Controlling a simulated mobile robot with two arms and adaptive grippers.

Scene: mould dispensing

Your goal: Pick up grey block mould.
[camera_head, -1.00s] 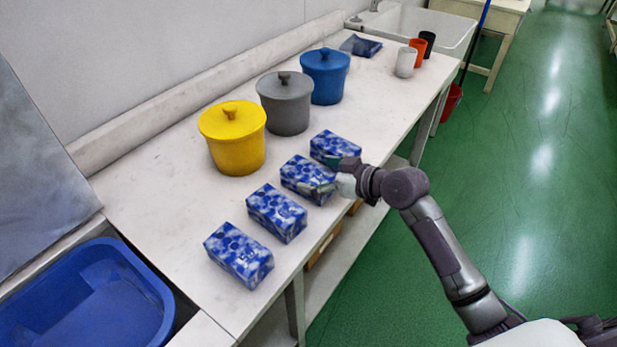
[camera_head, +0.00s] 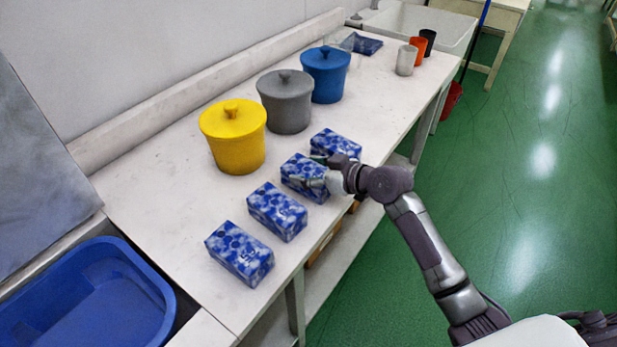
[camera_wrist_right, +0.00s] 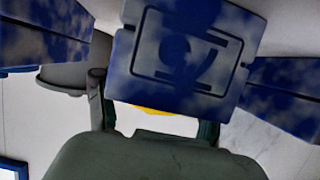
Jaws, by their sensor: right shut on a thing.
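No plainly grey block shows; several blocks with a mottled blue-and-white pattern stand in a row along the table's front edge. My right gripper (camera_head: 316,171) is shut on the third block from the near end (camera_head: 298,172), one finger on each side. That block still appears to be at its place in the row. In the right wrist view the held block (camera_wrist_right: 185,60) fills the space beyond the fingers and shows a raised mark on its face. The other blocks are the nearest (camera_head: 240,254), the second (camera_head: 277,212) and the farthest (camera_head: 335,143). My left gripper is out of view.
Yellow (camera_head: 234,145), grey (camera_head: 286,105) and blue (camera_head: 325,78) lidded pots stand behind the blocks. Pale (camera_head: 406,61), orange (camera_head: 419,51) and dark (camera_head: 429,42) cups stand at the far end. A blue tub (camera_head: 85,300) is at near left. Blocks flank the gripper closely.

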